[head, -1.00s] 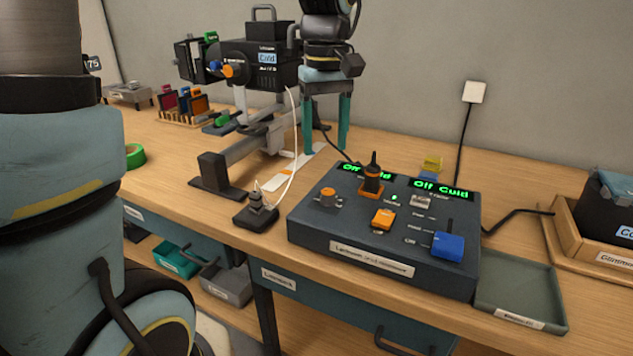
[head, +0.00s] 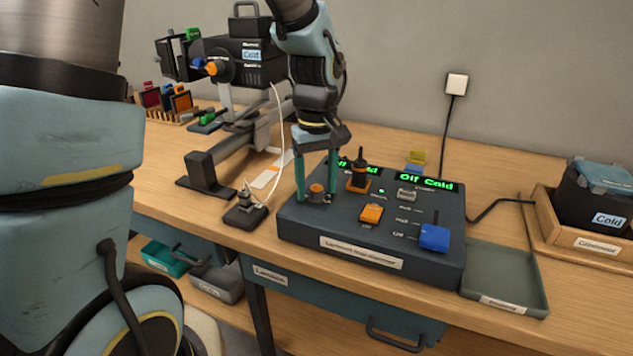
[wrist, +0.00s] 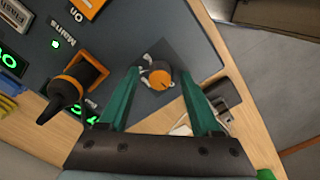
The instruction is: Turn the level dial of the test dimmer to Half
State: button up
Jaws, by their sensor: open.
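The test dimmer (head: 330,229) is a dark box on the wooden bench. Its level dial (head: 316,191) is a round orange-topped knob at the box's left end. In the wrist view the dial (wrist: 160,79) sits between and just beyond the fingertips, with a small dark pointer mark at its lower edge. My gripper (head: 316,197) is open, its two teal fingers pointing down on either side of the dial. It also shows in the wrist view (wrist: 160,72). I cannot tell whether the fingers touch the dial. The scale lettering is too small or hidden to read.
On the dimmer are a black lever with an orange base (head: 359,178), an orange button (head: 371,214), a blue fader cap (head: 434,238) and a green display reading "Off Cold" (head: 427,183). An empty tray (head: 505,275) lies right.

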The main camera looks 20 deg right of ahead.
grip_shut()
dwell(0.5)
